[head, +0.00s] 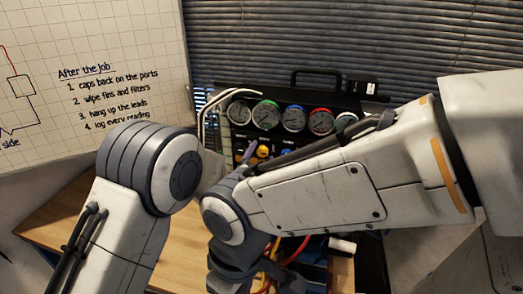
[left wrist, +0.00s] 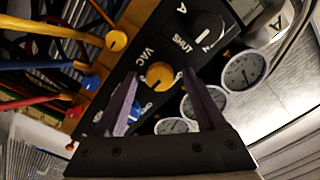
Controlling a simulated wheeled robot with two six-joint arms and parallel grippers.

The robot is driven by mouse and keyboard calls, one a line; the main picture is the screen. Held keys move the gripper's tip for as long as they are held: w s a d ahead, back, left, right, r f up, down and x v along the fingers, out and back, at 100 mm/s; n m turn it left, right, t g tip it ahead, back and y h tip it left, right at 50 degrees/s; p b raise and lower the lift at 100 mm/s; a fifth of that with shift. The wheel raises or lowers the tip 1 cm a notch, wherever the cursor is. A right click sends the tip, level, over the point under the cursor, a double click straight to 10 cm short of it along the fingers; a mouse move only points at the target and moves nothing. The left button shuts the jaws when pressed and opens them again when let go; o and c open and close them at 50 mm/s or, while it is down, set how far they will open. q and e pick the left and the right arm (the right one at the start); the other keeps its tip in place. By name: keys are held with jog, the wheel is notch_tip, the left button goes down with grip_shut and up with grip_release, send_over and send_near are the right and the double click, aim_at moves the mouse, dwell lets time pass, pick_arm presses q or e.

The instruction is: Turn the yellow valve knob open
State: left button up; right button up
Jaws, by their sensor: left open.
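The yellow valve knob (left wrist: 160,76) sits on a black panel beside the word VAC in the left wrist view. My left gripper (left wrist: 161,82) is open, with one purple finger on each side of the knob. The fingertips are close to the knob; I cannot tell whether they touch it. In the head view a yellow knob (head: 262,151) shows small on the panel, with my left gripper (head: 249,153) beside it, partly hidden by my arms. My right gripper's fingers do not show.
Round gauges (head: 294,118) line the black case above the knobs. Coloured hoses (left wrist: 35,85) lie to the left. A whiteboard (head: 130,40) stands at left.

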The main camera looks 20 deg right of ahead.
pick_arm(q)
jog(key=shift+w+d, duration=0.1)
grip_shut()
jog(key=shift+f+b, duration=0.15)
jog(key=shift+b, duration=0.45)
jog(key=n+b, duration=0.2)
jog(key=b, duration=0.2)
jog(key=n+b, duration=0.3)
jog(key=b, duration=0.1)
jog(key=n+b, duration=0.2)
jog(key=b, duration=0.2)
jog(key=shift+f, duration=0.25)
jog(key=n+b, duration=0.8)
jog(key=b, duration=0.2)
jog(key=shift+r+b, duration=0.1)
jog(key=shift+b, duration=0.25)
jog(key=shift+r+n+b, duration=0.2)
jog(key=shift+n+b, duration=1.2)
jog(key=shift+n, duration=0.1)
